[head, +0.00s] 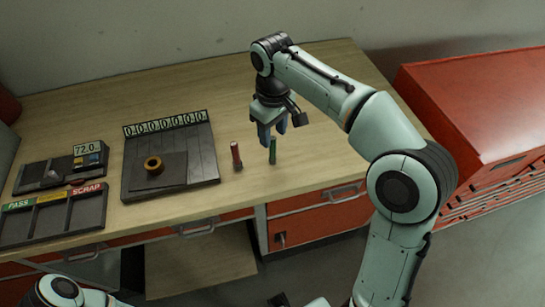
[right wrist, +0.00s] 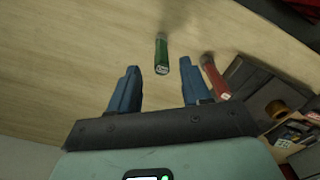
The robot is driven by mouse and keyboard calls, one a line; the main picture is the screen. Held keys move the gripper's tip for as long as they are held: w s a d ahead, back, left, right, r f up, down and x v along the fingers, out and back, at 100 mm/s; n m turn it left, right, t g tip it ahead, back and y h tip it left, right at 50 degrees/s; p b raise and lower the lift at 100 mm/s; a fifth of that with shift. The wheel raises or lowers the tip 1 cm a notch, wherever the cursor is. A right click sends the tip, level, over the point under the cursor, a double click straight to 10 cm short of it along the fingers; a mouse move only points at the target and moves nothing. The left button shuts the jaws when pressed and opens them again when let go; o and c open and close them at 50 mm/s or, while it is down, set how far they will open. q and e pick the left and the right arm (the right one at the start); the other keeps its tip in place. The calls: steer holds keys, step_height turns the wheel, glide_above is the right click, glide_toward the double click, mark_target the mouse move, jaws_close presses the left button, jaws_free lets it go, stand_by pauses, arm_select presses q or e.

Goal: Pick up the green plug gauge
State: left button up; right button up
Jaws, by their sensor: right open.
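The green plug gauge (head: 272,151) stands upright on the wooden bench near its front edge. It also shows in the right wrist view (right wrist: 161,54), beyond and between the two fingertips. My right gripper (head: 273,136) is open and empty, pointing down just above the green gauge. Its blue fingers (right wrist: 158,85) are spread, with the gauge apart from both in the right wrist view.
A red plug gauge (head: 236,155) stands close on the left of the green one. A dark tray with a brass ring (head: 154,165) lies further left, beside a PASS/SCRAP tray (head: 52,214) and a 72.0 display (head: 88,149). A red cabinet (head: 470,105) stands right.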

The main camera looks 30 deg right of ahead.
mark_target(273, 138)
steer(key=f+b, duration=0.1)
steer(key=f, duration=0.3)
steer(key=shift+s+f, duration=0.15)
steer(key=shift+s, duration=0.05)
steer(key=shift+a+f, duration=0.1)
steer(key=shift+f, duration=0.4)
jaws_close()
